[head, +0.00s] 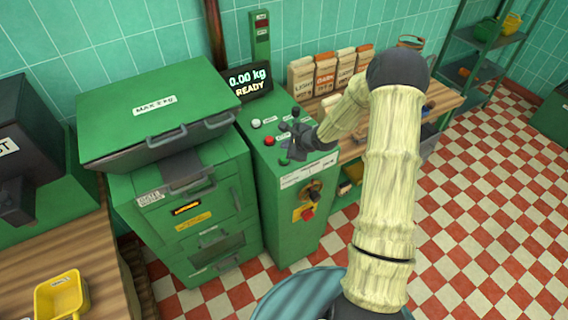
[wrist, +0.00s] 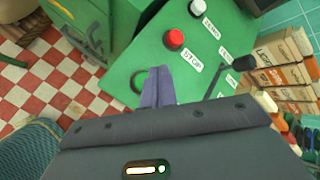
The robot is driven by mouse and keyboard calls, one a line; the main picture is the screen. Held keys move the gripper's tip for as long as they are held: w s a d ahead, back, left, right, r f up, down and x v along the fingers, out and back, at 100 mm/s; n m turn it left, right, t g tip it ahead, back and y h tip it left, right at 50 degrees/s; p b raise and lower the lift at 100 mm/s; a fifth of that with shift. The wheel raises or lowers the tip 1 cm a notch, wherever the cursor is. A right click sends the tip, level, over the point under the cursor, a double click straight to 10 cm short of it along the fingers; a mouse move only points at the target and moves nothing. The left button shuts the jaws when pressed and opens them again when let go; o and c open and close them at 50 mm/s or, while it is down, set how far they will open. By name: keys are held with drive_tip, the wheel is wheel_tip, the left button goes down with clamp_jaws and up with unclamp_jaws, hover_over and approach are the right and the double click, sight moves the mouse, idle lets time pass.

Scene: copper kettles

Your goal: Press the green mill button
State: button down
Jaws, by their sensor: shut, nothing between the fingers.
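The green mill's sloping control panel (head: 262,158) stands left of centre in the head view. A green button in a dark ring (wrist: 139,79) shows on the panel in the wrist view, below the red button and partly hidden by my fingers. My gripper (head: 288,152) is shut and empty, low over the panel, with its tips at the green button. In the wrist view the closed fingers (wrist: 157,84) overlap the ring's right side. I cannot tell whether they touch the button. The display (head: 247,79) reads "0.00 kg READY".
A red button (wrist: 174,39) marked STOP and a white button (wrist: 197,7) sit close by on the panel. A dark lever (wrist: 235,68) stands to the right. Paper bags (head: 325,72) line the wooden shelf behind. The checkered floor (head: 480,200) at right is clear.

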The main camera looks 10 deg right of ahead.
sight(282, 155)
drive_tip(key=shift+f+b, duration=0.5)
drive_tip(key=shift+f, duration=1.1)
drive_tip(key=shift+f, duration=0.1)
idle(0.7)
drive_tip(key=shift+f, duration=0.3)
drive_tip(key=shift+f, duration=0.55)
idle(0.8)
drive_tip(key=shift+r, duration=0.15)
drive_tip(key=shift+r+p, duration=0.85)
drive_tip(key=shift+p, duration=0.05)
wheel_tip(282, 155, up, 5)
drive_tip(key=p, duration=0.4)
drive_tip(key=shift+p, duration=0.35)
